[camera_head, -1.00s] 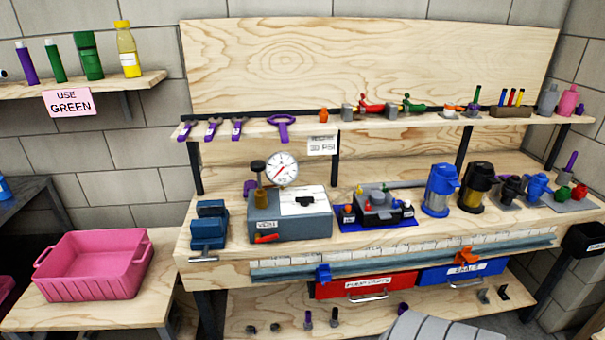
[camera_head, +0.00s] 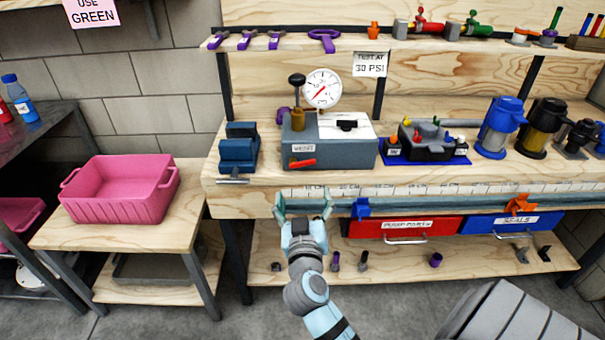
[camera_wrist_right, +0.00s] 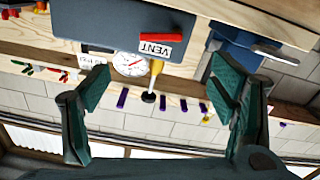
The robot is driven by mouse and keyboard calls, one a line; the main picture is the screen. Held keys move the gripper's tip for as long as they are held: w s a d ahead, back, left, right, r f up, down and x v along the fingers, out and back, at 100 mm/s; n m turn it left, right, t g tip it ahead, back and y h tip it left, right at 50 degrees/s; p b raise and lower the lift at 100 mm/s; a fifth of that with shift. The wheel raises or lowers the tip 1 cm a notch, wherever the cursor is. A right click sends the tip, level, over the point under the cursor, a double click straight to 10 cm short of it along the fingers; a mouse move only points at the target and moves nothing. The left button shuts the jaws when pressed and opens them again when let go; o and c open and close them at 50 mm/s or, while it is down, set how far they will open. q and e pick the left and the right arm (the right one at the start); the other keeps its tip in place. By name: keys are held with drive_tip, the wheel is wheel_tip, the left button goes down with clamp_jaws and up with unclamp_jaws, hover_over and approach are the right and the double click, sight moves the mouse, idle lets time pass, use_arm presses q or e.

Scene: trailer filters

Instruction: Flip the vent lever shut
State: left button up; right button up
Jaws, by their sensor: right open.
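The red vent lever (camera_head: 302,163) is on the front of the grey test box (camera_head: 345,154), just below the white VENT label (camera_head: 303,148). It lies close to horizontal, its right end slightly higher. My right gripper (camera_head: 303,201) is open and empty, in front of the bench edge and below the lever. In the right wrist view, which looks upside down, the red lever (camera_wrist_right: 161,38) shows between and beyond the two spread fingers (camera_wrist_right: 165,95). Nothing touches the lever. My left gripper is not in view.
A blue vise (camera_head: 238,150) stands left of the box. A pressure gauge (camera_head: 322,88) and a black-knobbed pump handle (camera_head: 297,95) rise from the box. A ruler strip runs along the bench front, with a blue clamp (camera_head: 361,208) on it. A pink bin (camera_head: 120,190) sits left.

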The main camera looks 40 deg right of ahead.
sight(303, 164)
drive_tip(key=b+x, duration=0.1)
drive_tip(key=x, duration=1.1)
drive_tip(key=shift+w+d+f, duration=0.1)
drive_tip(key=shift+w, duration=0.05)
drive_tip(key=shift+w+d, duration=0.15)
drive_tip(key=shift+w, duration=0.05)
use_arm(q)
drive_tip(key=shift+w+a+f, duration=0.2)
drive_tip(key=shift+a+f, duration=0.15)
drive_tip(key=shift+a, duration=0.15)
use_arm(e)
drive_tip(key=shift+c, duration=0.2)
